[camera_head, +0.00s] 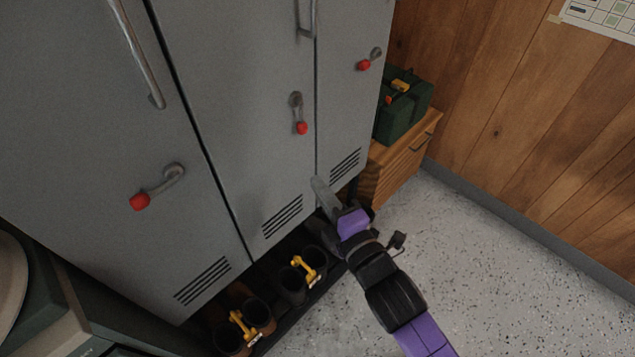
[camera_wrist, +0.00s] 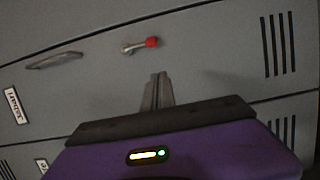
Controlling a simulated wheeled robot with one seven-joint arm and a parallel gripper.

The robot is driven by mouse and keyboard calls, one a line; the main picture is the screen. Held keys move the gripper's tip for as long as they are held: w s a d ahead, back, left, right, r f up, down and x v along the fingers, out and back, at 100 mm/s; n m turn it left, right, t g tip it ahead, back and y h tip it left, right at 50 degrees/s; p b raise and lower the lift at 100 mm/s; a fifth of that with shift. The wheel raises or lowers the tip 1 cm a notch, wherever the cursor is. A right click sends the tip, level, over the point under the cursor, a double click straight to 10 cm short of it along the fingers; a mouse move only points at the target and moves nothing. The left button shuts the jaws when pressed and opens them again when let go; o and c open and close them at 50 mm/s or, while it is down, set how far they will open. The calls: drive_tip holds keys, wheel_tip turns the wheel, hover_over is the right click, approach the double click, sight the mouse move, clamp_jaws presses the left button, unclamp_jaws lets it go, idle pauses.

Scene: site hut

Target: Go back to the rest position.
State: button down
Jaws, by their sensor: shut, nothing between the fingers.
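My gripper (camera_head: 318,186) is shut and empty at the end of my purple and black arm, in front of the lower part of the grey lockers (camera_head: 240,80). In the wrist view, the gripper's fingers (camera_wrist: 157,90) are together and point at a grey locker door (camera_wrist: 200,70). A red-tipped handle (camera_wrist: 140,45) shows just beyond the fingertips. I cannot tell whether the fingertips touch the door.
Red-tipped handles (camera_head: 157,187) stick out from the lockers. Boots (camera_head: 292,284) stand on a dark low rack below them. A wooden cabinet (camera_head: 392,172) carries a green case (camera_head: 402,108). Speckled floor (camera_head: 480,260) is clear at the right, up to the wood wall (camera_head: 520,110).

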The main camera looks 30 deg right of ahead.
idle(0.5)
drive_tip(key=s+r+m+g+p, duration=0.1)
drive_tip(key=s+r+m+p, duration=0.1)
drive_tip(key=s+m, duration=0.7)
drive_tip(key=s+r+m+g+p, duration=0.2)
drive_tip(key=s+m, duration=0.6)
drive_tip(key=s, duration=1.5)
drive_tip(key=shift+s+a+m, duration=0.15)
drive_tip(key=shift+s+m, duration=0.2)
drive_tip(key=shift+m, duration=0.05)
